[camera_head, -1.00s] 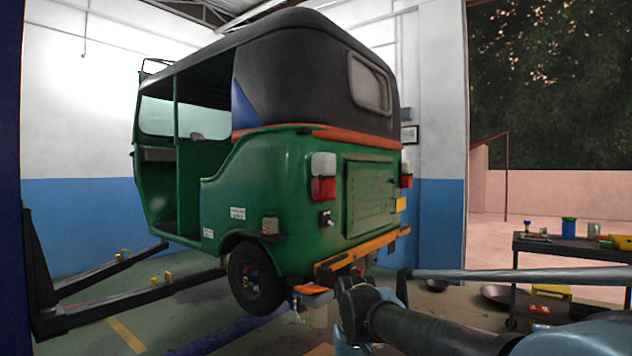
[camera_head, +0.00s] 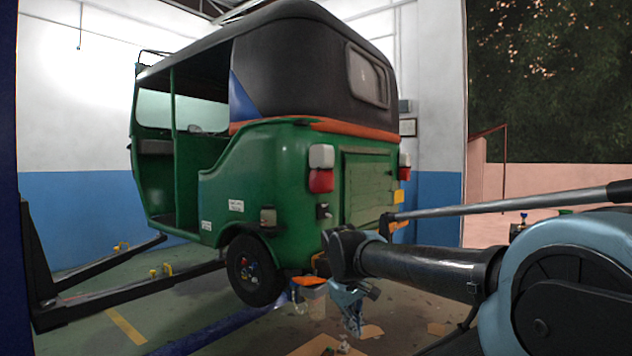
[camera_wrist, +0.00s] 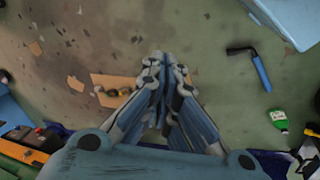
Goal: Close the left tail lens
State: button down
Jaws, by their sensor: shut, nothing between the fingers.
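The left tail lens (camera_head: 321,168), white above and red below, is on the rear left corner of the green rickshaw (camera_head: 262,180) in the head view. I cannot tell from here whether it stands ajar. My gripper (camera_head: 353,328) hangs below and right of it, pointing down, low by the rear bumper and apart from the lens. In the wrist view my gripper (camera_wrist: 165,60) has its fingers together over the floor, with nothing between them. The lens cannot be made out clearly in the wrist view.
A right tail lamp (camera_head: 404,166) sits beyond the rear panel. My arm crosses the lower right. Lift arms (camera_head: 130,290) lie at the left. In the wrist view, a blue-handled tool (camera_wrist: 259,68) and a green bottle (camera_wrist: 278,119) lie at the right, with brown scraps on the floor.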

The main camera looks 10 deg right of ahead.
jog(key=w+d+r+n+h, duration=0.1)
jog(key=w+r+n+h, duration=0.2)
jog(key=w+r+n, duration=0.6)
jog(key=n+t+h, duration=0.6)
jog(key=n+h, duration=0.1)
jog(key=n, duration=0.4)
send_near(324, 181)
jog(key=x, duration=0.4)
jog(key=shift+w+d+f, duration=0.1)
jog(key=shift+w+d, duration=0.55)
jog(key=shift+d, duration=0.15)
jog(key=shift+a, duration=0.1)
jog(key=shift+n, duration=0.3)
